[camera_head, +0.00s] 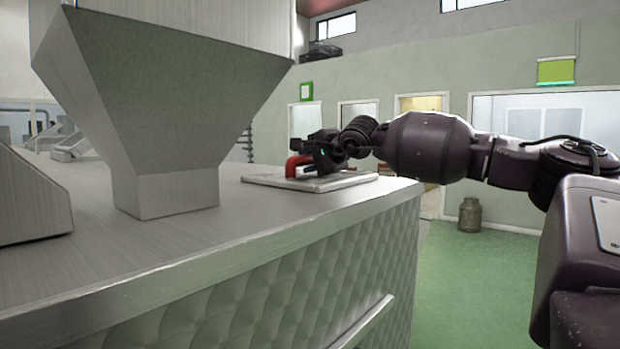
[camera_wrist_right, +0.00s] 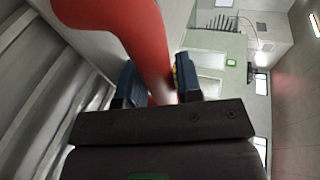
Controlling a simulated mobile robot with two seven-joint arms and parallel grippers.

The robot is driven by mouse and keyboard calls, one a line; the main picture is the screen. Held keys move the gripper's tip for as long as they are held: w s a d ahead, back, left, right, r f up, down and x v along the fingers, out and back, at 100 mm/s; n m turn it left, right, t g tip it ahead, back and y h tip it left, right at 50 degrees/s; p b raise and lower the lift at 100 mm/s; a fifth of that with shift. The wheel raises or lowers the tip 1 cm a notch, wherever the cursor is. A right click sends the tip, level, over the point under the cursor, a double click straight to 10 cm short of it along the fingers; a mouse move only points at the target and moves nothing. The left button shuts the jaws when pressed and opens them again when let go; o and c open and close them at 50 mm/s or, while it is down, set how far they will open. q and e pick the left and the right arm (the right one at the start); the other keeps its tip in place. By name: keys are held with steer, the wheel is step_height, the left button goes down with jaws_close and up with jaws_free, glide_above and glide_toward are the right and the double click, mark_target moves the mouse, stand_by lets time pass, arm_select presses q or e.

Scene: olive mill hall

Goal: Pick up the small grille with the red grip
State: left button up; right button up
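The small grille (camera_head: 345,182) is a flat, pale grey plate lying on the metal top of the machine, near its far right corner. Its red grip (camera_head: 292,165) stands up from it as a bent bar. My right gripper (camera_head: 308,160) is at the grip, low over the plate. In the right wrist view, the red grip (camera_wrist_right: 148,45) runs between the two blue-grey fingers (camera_wrist_right: 158,84) and fills the gap, with a finger against each side. Grey slats show at the left of that view. My left gripper is not in view.
A large metal hopper (camera_head: 165,100) stands on the machine top (camera_head: 270,215), left of the grille. Bare metal top lies between them. Right of the machine is open green floor (camera_head: 470,290), with a metal milk can (camera_head: 470,214) by the wall.

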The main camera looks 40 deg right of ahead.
jaws_close()
steer(key=shift+r, duration=0.1)
steer(key=shift+r, duration=0.1)
step_height(320, 180, up, 20)
steer(key=p, duration=0.3)
steer(key=shift+p, duration=0.35)
